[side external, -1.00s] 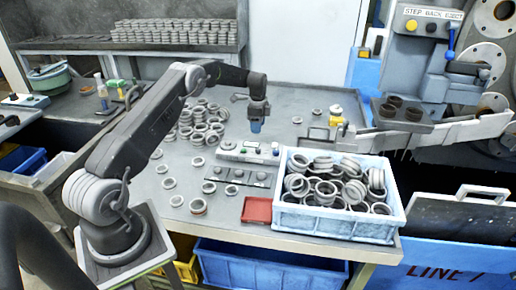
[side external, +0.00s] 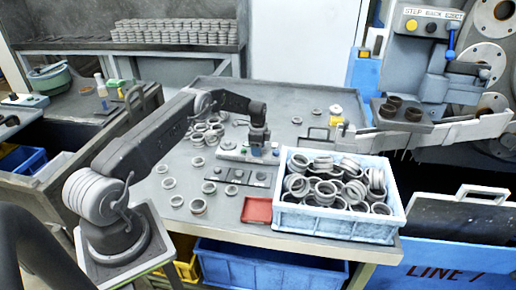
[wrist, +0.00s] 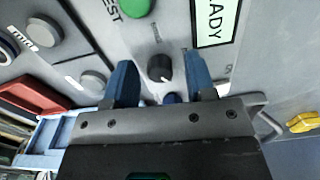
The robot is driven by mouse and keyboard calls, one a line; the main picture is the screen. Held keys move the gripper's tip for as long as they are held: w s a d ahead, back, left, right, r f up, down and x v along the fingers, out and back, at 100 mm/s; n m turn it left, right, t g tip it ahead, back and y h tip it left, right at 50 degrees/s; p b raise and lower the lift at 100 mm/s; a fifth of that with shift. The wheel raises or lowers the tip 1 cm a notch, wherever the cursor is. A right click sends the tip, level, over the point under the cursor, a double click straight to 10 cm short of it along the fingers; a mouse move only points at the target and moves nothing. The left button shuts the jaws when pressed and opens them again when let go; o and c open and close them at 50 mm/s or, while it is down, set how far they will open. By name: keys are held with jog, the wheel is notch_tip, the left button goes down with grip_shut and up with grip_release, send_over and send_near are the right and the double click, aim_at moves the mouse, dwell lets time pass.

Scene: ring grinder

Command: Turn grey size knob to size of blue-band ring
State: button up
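My gripper (wrist: 165,85) is open, its two blue fingers pointing at a control panel. A dark grey knob (wrist: 160,68) with a pale pointer mark is between the fingertips in the wrist view, with a visible gap on each side. The scale around it is too blurred to read. In the side external view, my gripper (side external: 257,150) is low over the grey control box (side external: 228,154) and hides the knob. A ring with a blue band (wrist: 8,46) is cut off at the left edge of the wrist view; its size cannot be read.
The panel has a green button (wrist: 137,7) and a READY label (wrist: 214,20). A plate with several grey discs (side external: 238,174), a red tray (side external: 256,210) and a blue-white crate of rings (side external: 340,222) stand close by. Loose rings lie at left.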

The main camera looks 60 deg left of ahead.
jog(key=c, duration=0.9)
jog(key=shift+n, duration=0.3)
jog(key=n, duration=0.4)
jog(key=shift+n, duration=0.3)
jog(key=n, duration=1.1)
jog(key=shift+w+d+n, duration=0.1)
jog(key=shift+n, duration=0.2)
jog(key=n, duration=0.3)
jog(key=shift+n, duration=2)
